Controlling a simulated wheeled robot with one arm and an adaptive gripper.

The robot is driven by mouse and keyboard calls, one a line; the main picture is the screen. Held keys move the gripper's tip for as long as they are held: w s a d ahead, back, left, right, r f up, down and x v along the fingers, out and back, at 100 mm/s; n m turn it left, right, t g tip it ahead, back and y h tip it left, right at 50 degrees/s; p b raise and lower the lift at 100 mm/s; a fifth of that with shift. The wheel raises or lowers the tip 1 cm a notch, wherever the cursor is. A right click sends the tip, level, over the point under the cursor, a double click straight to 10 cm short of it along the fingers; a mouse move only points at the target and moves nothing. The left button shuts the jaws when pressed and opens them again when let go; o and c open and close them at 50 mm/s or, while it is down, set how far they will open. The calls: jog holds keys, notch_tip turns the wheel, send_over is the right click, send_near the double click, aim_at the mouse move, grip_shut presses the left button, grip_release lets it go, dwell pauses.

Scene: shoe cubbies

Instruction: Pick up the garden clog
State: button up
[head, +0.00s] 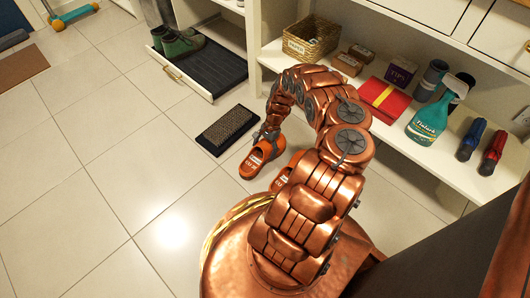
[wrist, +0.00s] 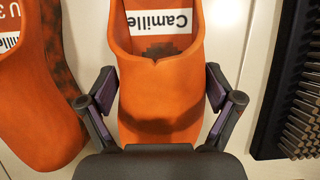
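An orange clog (head: 256,160) lies on the tiled floor in the head view, with a white label inside it. In the wrist view the same clog (wrist: 160,95) fills the middle, and its label reads "Camille". My gripper (wrist: 160,88) is open above it, with one finger on each side of its toe part; I cannot tell whether the fingers touch it. In the head view my gripper (head: 268,137) is at the clog's far end. A second orange clog (wrist: 35,100) lies to the left in the wrist view; my arm partly hides it in the head view (head: 281,178).
A bristled boot brush (head: 226,127) on a dark base lies close beside the clog. An open drawer (head: 208,68) holds green footwear (head: 180,46). A white shelf (head: 400,135) carries a basket, boxes, a spray bottle and other items.

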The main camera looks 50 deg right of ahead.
jog(key=c, duration=0.6)
jog(key=shift+d+r, duration=0.1)
jog(key=shift+r, duration=0.3)
notch_tip(320, 180, up, 10)
jog(key=p, duration=0.5)
jog(key=shift+f, duration=0.15)
jog(key=shift+c, duration=0.2)
